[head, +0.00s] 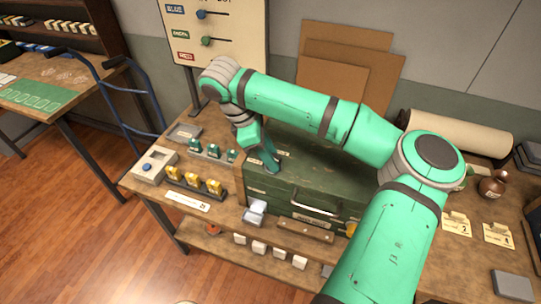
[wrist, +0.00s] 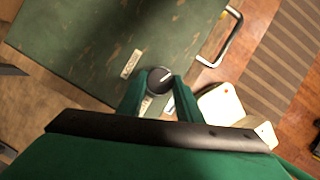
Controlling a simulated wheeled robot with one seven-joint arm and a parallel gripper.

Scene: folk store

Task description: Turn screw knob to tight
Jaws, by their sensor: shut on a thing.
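The screw knob (wrist: 160,78) is a round dark knob with a pale line across its face. In the wrist view it sits between the two green fingertips of my gripper (wrist: 160,94), which are shut on it. A small pale label (wrist: 131,63) is beside it on the green case (wrist: 88,30). In the head view my gripper (head: 264,163) reaches down to the left part of the top of the green case (head: 320,168). There the knob is hidden behind my gripper.
The case's handle (head: 315,204) is on its front side. Yellow pieces (head: 194,182) in a black rack and teal pieces (head: 213,151) stand left of the case. A board with sliders (head: 215,30) stands behind. A brown jug (head: 492,184) is at the right.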

